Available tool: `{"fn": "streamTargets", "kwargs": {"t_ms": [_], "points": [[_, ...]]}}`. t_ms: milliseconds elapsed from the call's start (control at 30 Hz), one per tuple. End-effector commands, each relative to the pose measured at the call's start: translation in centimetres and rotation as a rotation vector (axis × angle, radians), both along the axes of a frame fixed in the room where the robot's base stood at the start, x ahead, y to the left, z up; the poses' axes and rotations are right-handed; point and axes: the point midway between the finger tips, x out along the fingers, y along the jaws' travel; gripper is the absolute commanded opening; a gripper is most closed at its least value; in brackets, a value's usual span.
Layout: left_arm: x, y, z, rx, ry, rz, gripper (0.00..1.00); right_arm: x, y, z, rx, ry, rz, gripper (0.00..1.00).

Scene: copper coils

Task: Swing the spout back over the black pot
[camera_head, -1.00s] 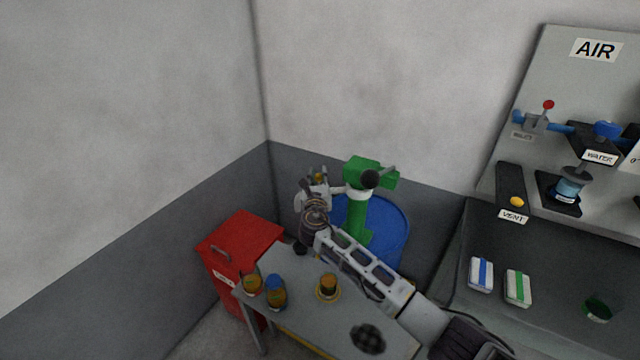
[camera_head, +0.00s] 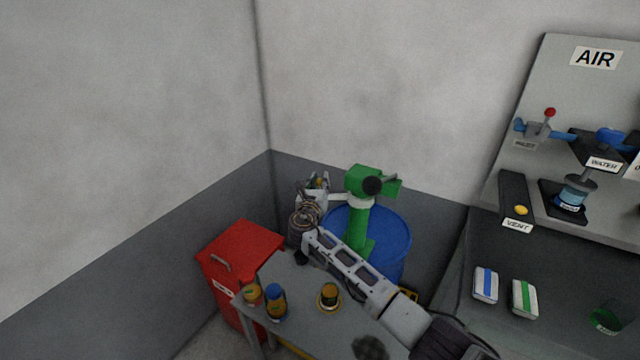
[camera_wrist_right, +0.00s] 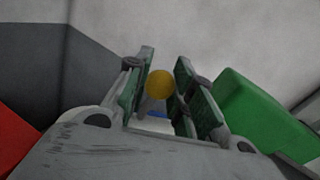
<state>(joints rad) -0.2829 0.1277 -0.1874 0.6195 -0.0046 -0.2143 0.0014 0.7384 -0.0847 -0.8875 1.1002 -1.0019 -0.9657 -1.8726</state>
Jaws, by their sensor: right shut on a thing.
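The green pump (camera_head: 359,222) stands at the blue drum (camera_head: 394,240), with a pale spout (camera_head: 338,198) reaching left from its collar. My right gripper (camera_head: 319,181) is at the spout's outer end, shut on it. In the right wrist view, a yellow round end (camera_wrist_right: 159,83) sits between the two fingers of my right gripper (camera_wrist_right: 160,92). A small black thing (camera_head: 301,258), perhaps the black pot, shows at the table's back left corner, below my right wrist. My arm partly hides that corner. My left gripper is not in view.
A red bin (camera_head: 240,254) stands left. A panel with valves and a bench are at right.

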Motion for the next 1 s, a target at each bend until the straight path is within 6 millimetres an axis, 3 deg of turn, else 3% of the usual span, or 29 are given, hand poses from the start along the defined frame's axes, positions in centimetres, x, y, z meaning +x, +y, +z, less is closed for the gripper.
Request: {"fn": "streamTargets", "kwargs": {"t_ms": [33,200,400,533,1000], "points": [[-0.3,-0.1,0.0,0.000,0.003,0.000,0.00,0.1,0.0,0.5,0.001,-0.006,0.001,0.26],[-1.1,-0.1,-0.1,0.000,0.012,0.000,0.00,0.1,0.0,0.3,0.000,-0.004,0.001,0.47],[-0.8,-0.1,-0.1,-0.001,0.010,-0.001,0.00,0.1,0.0,0.2,0.001,-0.003,0.001,0.47],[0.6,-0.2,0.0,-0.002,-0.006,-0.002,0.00,0.0,0.0,0.2,0.001,-0.003,0.001,0.47],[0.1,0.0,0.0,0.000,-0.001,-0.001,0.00,-2.0,0.3,0.1,0.000,-0.003,0.002,0.47]]}}
